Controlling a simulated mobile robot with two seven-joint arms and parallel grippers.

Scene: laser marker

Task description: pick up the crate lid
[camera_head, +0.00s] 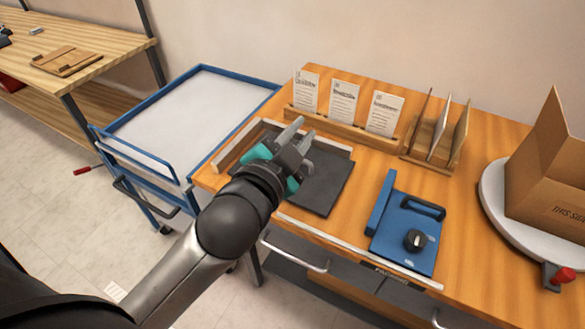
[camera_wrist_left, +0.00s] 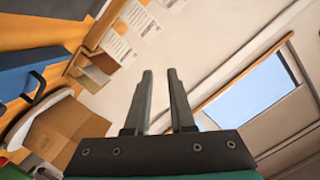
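No piece in view is plainly a crate lid. A blue flat plate (camera_head: 405,232) with a black handle and black knob lies on the wooden bench; I cannot tell if it is the lid. A blue panel with a dark handle also shows in the left wrist view (camera_wrist_left: 14,82). My left gripper (camera_head: 303,132) is above a dark grey mat (camera_head: 328,190), left of the blue plate and apart from it. In the left wrist view its fingers (camera_wrist_left: 160,75) are spread with nothing between them. My right gripper is not in view.
Printed cards stand in a wooden holder (camera_head: 350,128) behind my gripper. A slotted wooden rack (camera_head: 437,150) is beside it. An open cardboard box (camera_head: 545,180) sits on a white round turntable (camera_head: 492,195) at right. A blue-framed cart (camera_head: 185,115) stands at left.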

